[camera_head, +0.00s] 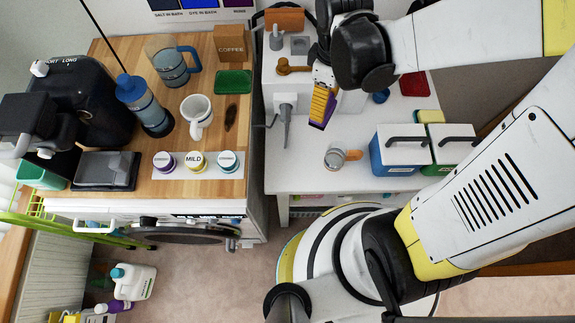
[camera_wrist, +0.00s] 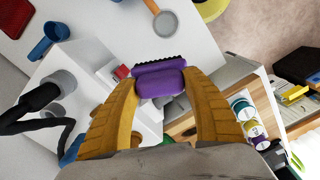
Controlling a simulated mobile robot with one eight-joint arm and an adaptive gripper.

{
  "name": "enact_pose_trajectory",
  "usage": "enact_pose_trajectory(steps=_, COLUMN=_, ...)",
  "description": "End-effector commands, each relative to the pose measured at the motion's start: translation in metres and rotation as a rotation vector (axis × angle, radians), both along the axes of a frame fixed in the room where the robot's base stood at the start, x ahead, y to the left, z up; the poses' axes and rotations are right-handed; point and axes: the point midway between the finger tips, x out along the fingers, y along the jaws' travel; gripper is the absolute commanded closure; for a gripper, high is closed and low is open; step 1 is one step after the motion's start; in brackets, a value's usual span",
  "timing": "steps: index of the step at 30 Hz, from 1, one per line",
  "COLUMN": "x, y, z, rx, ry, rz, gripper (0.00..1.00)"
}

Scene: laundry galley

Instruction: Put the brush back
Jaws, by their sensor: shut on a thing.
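The brush is a purple block with black bristles along one edge; it shows in the wrist view (camera_wrist: 160,82), between my yellow fingers. In the head view only a sliver of its purple (camera_head: 316,125) shows below my fingers. My gripper (camera_head: 322,105) is shut on it and holds it over the white counter (camera_head: 300,170), in front of a white box-like unit. My fingers also show in the wrist view (camera_wrist: 160,95), one at each end of the brush. Whether the brush touches anything below is hard to tell.
On the wooden top at left are a dark oval patch (camera_head: 231,117), a white mug (camera_head: 196,116), a green tray (camera_head: 233,82) and a coffee box (camera_head: 229,43). A small pan (camera_head: 335,158) and blue and green bins (camera_head: 400,160) are on the white counter. Its front left is clear.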

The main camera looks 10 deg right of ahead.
Motion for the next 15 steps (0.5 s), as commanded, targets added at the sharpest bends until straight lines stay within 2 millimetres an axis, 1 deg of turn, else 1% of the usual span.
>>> enact_pose_trajectory(steps=1, x=-0.016, y=-0.004, z=-0.021, rx=0.0, ry=0.0, rz=0.087, gripper=0.79)
enact_pose_trajectory(steps=3, x=-0.033, y=-0.009, z=-0.035, rx=-0.001, ry=0.002, rz=0.214, gripper=0.79)
enact_pose_trajectory(steps=6, x=-0.052, y=-0.014, z=-0.048, rx=0.0, ry=0.002, rz=0.351, gripper=0.79)
enact_pose_trajectory(steps=9, x=-0.063, y=-0.016, z=-0.055, rx=-0.001, ry=0.003, rz=0.437, gripper=0.79)
enact_pose_trajectory(steps=11, x=-0.066, y=-0.014, z=-0.059, rx=-0.001, ry=0.004, rz=0.467, gripper=0.79)
enact_pose_trajectory(steps=14, x=-0.064, y=-0.001, z=-0.069, rx=-0.001, ry=0.004, rz=0.491, gripper=0.79)
enact_pose_trajectory(steps=15, x=-0.063, y=0.007, z=-0.075, rx=-0.001, ry=0.004, rz=0.494, gripper=0.79)
